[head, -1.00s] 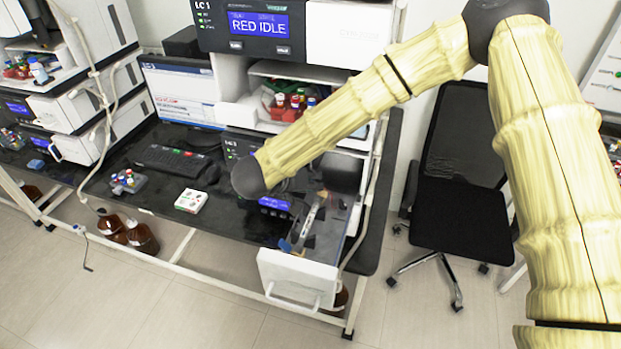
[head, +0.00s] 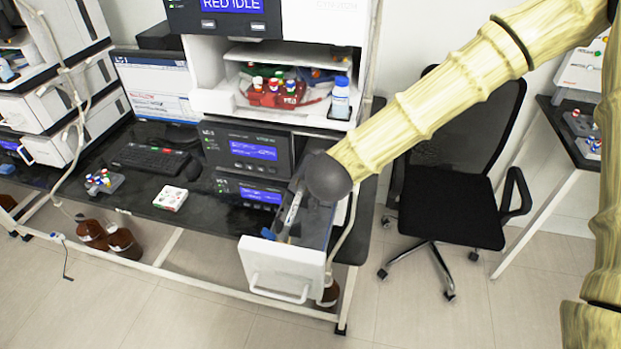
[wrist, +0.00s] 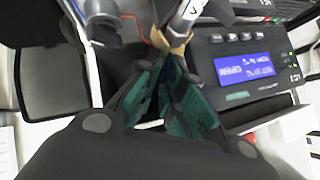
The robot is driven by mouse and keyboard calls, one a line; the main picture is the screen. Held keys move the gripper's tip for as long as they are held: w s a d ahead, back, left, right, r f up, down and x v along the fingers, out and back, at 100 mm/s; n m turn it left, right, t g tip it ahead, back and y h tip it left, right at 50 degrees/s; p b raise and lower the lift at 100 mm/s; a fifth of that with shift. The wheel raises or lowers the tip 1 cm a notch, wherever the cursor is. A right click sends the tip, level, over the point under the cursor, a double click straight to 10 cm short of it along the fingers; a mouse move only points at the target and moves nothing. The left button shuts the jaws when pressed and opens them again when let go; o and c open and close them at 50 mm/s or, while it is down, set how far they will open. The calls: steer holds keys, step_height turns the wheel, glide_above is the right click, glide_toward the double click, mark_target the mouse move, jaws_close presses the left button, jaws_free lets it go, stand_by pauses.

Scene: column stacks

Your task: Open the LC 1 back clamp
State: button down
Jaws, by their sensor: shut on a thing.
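The LC 1 stack has an open white drawer (head: 285,268) with a slim silver column (head: 293,210) lying along it. The column also shows in the wrist view (wrist: 187,18). A tan clamp (wrist: 172,40) sits on the column there, at my fingertips. My gripper (wrist: 168,52), with its teal finger pads, is closed on this tan clamp. In the head view my arm's dark end covers the column's back end, so the back clamp is hidden. I cannot tell whether the clamp is latched or loose.
Two dark modules with blue displays (head: 253,150) stand left of the column. A shelf above holds a red tray of vials (head: 270,95) and a white bottle (head: 340,98). A keyboard (head: 150,158) and a white box (head: 170,198) lie left. A black chair (head: 455,210) stands right.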

steer(key=y+b, duration=0.1)
steer(key=b, duration=0.1)
steer(key=d+f+m+t+y+b, duration=0.1)
steer(key=b, duration=0.1)
steer(key=shift+s+f, duration=0.1)
steer(key=shift+s, duration=0.1)
steer(key=shift+m+y+b, duration=0.3)
steer(key=shift+y+b, duration=0.1)
steer(key=shift+b, duration=0.55)
steer(key=shift+d+r+t, duration=0.1)
steer(key=shift+r+t, duration=0.1)
steer(key=shift+t, duration=0.1)
steer(key=c, duration=1.8)
jaws_free()
steer(key=shift+o, duration=0.6)
steer(key=shift+w, duration=0.1)
steer(key=shift+f, duration=0.1)
step_height(320, 180, up, 10)
